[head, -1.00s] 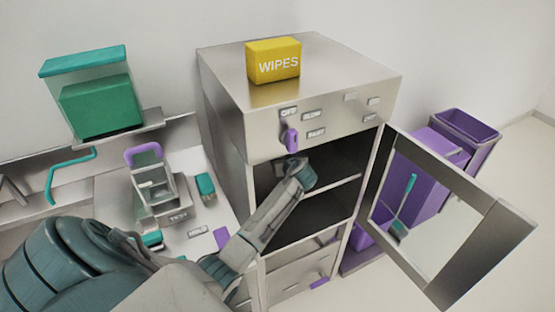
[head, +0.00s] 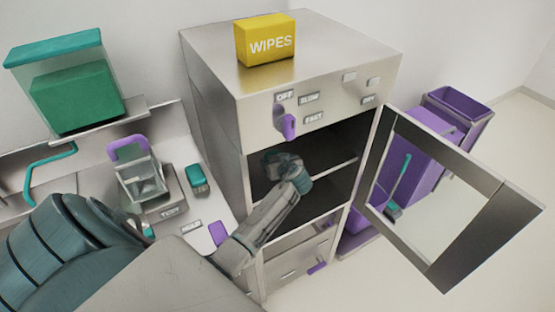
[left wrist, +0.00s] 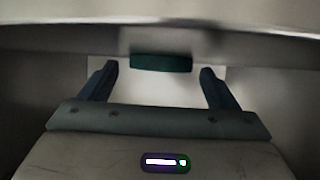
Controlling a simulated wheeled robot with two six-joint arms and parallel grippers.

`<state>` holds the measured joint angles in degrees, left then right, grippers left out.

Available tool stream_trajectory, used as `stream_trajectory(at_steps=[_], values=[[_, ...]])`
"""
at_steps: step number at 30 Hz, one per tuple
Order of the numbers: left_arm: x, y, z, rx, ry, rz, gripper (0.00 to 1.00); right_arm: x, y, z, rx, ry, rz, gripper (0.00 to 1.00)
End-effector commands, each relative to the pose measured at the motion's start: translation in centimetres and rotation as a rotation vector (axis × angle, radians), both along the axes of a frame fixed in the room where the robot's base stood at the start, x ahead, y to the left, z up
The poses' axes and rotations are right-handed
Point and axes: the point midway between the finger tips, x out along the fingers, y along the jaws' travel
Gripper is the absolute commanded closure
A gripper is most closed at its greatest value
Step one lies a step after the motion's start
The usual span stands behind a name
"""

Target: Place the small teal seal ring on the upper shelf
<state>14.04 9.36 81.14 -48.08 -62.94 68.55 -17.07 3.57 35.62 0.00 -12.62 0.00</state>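A steel cabinet (head: 207,110) stands with its door open. Inside it, a shelf (head: 342,169) crosses the dark opening. My left arm reaches into this opening, and the left gripper (head: 283,163) is partly hidden there. In the left wrist view, the two fingers of the left gripper (left wrist: 160,75) are spread apart. A small dark teal piece (left wrist: 161,63) shows just beyond and between the fingertips, with gaps on both sides. It looks like the teal seal ring seen edge-on, but its shape is unclear. My right gripper is not in view.
The open door (head: 476,225) swings out at the right, before purple bins (head: 462,105). A yellow wipes box (head: 265,40) sits on the cabinet. A purple knob (head: 288,125) juts above the opening. A bench with a small press (head: 145,180) stands at the left.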

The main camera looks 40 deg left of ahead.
Motion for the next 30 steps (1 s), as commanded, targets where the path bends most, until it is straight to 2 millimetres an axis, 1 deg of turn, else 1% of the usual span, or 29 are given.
stream_trajectory(at_steps=[3,6,11,16,24,27,30], values=[[0.1,0.0,0.1,0.001,-0.002,0.0,0.18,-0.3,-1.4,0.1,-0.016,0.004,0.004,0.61],[0.1,0.0,0.2,0.002,-0.003,0.0,0.18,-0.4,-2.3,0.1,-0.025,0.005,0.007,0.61],[-0.1,-0.5,0.3,0.001,-0.004,-0.002,0.18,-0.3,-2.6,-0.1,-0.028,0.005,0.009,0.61],[-1.3,-2.4,1.2,-0.001,-0.007,-0.002,0.18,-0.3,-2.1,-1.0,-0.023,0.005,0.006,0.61],[-4.0,-6.8,3.6,-0.002,-0.007,-0.002,0.18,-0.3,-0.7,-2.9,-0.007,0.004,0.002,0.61],[-4.8,-7.9,4.4,-0.002,-0.006,-0.001,0.18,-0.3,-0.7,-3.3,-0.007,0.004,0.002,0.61],[-5.3,-8.7,5.0,0.0,-0.005,-0.001,0.18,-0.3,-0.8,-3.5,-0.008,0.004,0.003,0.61]])
